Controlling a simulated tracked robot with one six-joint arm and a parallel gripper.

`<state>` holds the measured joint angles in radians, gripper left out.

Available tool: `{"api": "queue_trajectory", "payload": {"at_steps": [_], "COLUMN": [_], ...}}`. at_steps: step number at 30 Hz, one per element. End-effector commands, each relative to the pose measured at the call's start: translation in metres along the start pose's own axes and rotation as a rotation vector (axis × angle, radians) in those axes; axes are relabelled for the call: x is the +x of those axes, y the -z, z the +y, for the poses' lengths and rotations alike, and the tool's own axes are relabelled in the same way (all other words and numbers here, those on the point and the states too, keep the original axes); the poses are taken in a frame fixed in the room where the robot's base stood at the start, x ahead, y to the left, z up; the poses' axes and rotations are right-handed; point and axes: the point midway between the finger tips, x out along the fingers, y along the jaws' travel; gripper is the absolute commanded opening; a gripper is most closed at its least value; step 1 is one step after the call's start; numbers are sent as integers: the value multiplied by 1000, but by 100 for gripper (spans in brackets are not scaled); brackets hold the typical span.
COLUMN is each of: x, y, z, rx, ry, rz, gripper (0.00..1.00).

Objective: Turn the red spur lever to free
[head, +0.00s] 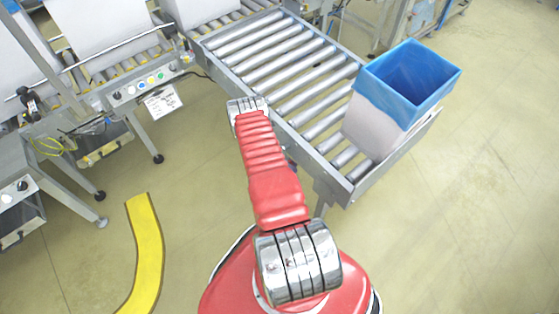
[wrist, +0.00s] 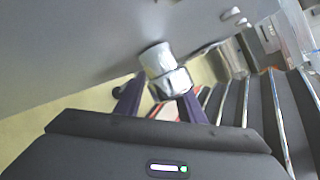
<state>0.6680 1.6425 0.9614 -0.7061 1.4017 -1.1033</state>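My gripper (wrist: 160,98) shows in the wrist view with its two purple fingers apart. A shiny metal cylinder (wrist: 157,60) with a second rounded metal piece (wrist: 170,84) sits at the fingertips, under a grey panel. A small red and white patch (wrist: 168,113) shows between the fingers; I cannot tell whether it is part of the red spur lever. I make out no clear lever handle in either view. In the head view my red arm reaches forward to the conveyor's left side, and my gripper is hidden there.
The roller conveyor (head: 286,62) runs from the back to the front right. A box with a blue liner (head: 388,103) stands at its near end. A control panel (head: 145,86) with coloured buttons is at the left. A yellow floor strip (head: 146,250) lies on open floor.

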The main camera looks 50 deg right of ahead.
Motion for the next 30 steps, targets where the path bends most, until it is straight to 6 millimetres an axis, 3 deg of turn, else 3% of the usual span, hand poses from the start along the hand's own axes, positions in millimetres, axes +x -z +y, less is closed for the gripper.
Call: {"api": "queue_trajectory", "payload": {"at_steps": [8,22,30], "x": [-31,-109,-134], "y": [1,2,2], "z": [1,3,3], "rx": [1,2,1], "ry": [-4,-3,-2], "rz": [0,0,0], "gripper": [36,36,36]}}
